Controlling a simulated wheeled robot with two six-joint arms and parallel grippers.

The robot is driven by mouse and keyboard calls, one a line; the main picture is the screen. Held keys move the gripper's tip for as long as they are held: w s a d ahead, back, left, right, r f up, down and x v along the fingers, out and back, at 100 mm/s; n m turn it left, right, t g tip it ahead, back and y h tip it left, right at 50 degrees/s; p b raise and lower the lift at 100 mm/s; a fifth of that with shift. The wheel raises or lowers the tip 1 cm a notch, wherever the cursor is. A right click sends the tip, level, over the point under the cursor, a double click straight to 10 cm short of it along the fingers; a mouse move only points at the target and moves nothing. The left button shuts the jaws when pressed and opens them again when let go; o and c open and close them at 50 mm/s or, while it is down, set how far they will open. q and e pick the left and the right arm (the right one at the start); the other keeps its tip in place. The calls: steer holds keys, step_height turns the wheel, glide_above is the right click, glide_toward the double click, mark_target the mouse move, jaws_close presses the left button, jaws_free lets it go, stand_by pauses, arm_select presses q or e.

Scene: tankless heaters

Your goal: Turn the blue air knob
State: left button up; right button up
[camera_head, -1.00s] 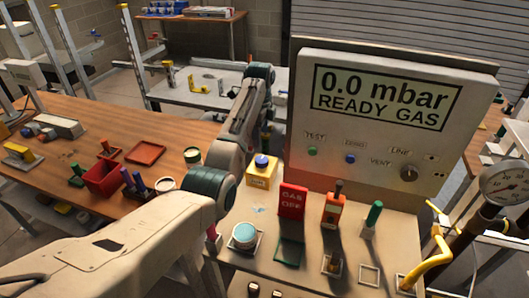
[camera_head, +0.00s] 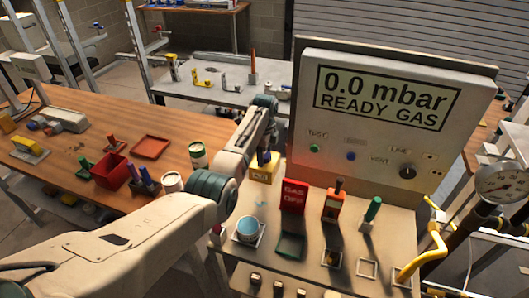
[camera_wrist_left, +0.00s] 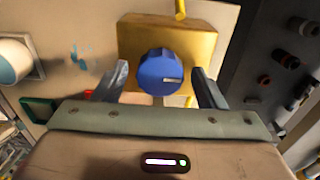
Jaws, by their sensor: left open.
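The blue air knob (camera_wrist_left: 158,72) is round with a pale pointer mark and sits on a yellow box (camera_wrist_left: 200,45). In the head view the yellow box (camera_head: 260,173) stands on the panel's back left, and the knob is mostly hidden by my gripper. My left gripper (camera_head: 265,152) reaches down over the box. In the left wrist view its two fingers (camera_wrist_left: 160,75) are open, one on each side of the knob, with a gap visible on both sides. I cannot tell how deep the fingertips reach. My right gripper is not in view.
A red GAS OFF flap (camera_head: 293,196), an orange switch (camera_head: 333,203), a green handle (camera_head: 371,212) and a light blue round knob (camera_head: 247,229) stand nearby on the panel. A display board (camera_head: 390,115) rises behind. A wooden table (camera_head: 85,190) lies left.

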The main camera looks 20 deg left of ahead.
arm_select(q)
steer(key=shift+c, duration=0.2)
steer(key=c, duration=0.9)
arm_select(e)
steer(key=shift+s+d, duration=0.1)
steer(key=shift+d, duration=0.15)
